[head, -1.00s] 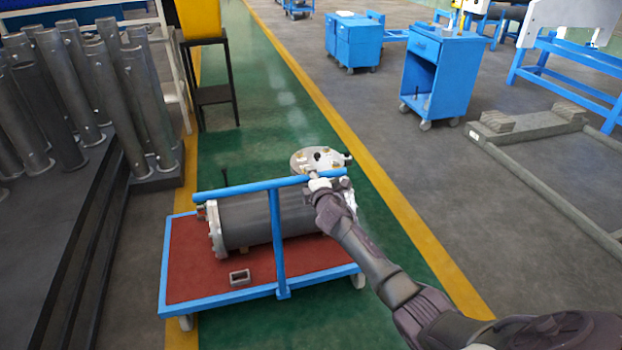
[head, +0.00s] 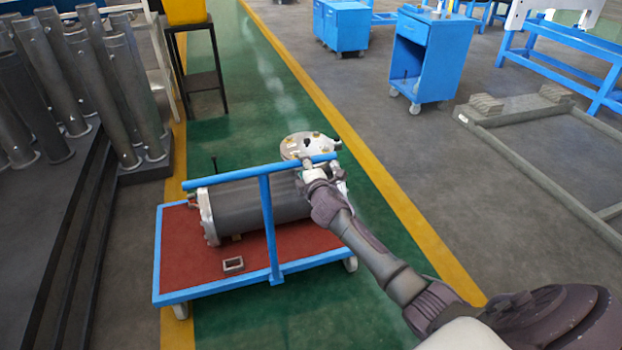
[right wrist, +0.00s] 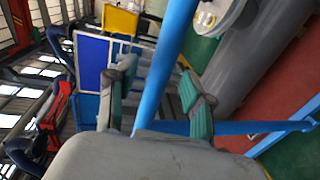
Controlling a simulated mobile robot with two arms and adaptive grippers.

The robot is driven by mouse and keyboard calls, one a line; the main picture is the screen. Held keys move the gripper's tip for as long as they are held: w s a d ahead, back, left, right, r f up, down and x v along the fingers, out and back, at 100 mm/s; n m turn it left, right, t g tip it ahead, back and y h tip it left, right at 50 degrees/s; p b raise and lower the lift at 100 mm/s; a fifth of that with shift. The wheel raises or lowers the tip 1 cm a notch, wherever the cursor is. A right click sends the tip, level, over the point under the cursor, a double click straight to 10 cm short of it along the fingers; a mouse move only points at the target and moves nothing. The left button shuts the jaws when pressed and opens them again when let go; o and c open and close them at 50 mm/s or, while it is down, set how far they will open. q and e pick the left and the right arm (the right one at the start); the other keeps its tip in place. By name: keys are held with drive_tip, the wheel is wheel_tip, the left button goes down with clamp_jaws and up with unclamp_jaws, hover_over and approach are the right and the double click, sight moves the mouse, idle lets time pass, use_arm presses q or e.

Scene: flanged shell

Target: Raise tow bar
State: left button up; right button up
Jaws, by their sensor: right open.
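The tow bar is a blue T-shaped bar (head: 266,215) standing at the near side of a cart, with its crossbar up above the red deck. In the head view my right gripper (head: 309,166) is at the right part of the crossbar; the hand hides much of its fingers. In the right wrist view the open fingers (right wrist: 158,98) stand on either side of the blue crossbar (right wrist: 172,45), which runs between them. I cannot tell whether either finger touches it. My left gripper is not in view.
The blue-framed cart (head: 215,293) carries a dark flanged cylinder (head: 240,208) and a small metal bracket (head: 233,264). A round flanged part (head: 300,144) is beyond the bar. Upright pipes (head: 120,90) stand at left. Green floor (head: 260,110) is clear behind the cart.

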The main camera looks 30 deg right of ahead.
drive_tip(key=v, duration=0.8)
drive_tip(key=shift+s, duration=0.2)
drive_tip(key=shift+r, duration=0.1)
drive_tip(key=s+a+f+m+g+y, duration=0.1)
drive_tip(key=s+f+m+g, duration=0.15)
drive_tip(key=s+f, duration=0.6)
drive_tip(key=s+a+f+m+g, duration=0.1)
drive_tip(key=s+f+m+g, duration=0.15)
drive_tip(key=f, duration=1.15)
drive_tip(key=s+a+f+m+g+y, duration=0.1)
drive_tip(key=s+a+f+g, duration=0.15)
drive_tip(key=s+f, duration=0.6)
drive_tip(key=s+a+f+m+g, duration=0.2)
drive_tip(key=s+f, duration=0.4)
drive_tip(key=s, duration=0.5)
drive_tip(key=s+a+f+m+g+y, duration=0.1)
drive_tip(key=s+a+f+m+g, duration=0.1)
drive_tip(key=s+f, duration=0.5)
drive_tip(key=s+a+f+m+g+p, duration=0.1)
drive_tip(key=s+f, duration=0.6)
drive_tip(key=s, duration=0.9)
drive_tip(key=a+m+g, duration=0.1)
drive_tip(key=a+g, duration=0.1)
drive_tip(key=a, duration=0.1)
drive_tip(key=shift+s+a+m+y, duration=0.15)
drive_tip(key=shift+s+m+y, duration=0.15)
drive_tip(key=shift+m, duration=0.1)
drive_tip(key=shift+w+f, duration=0.15)
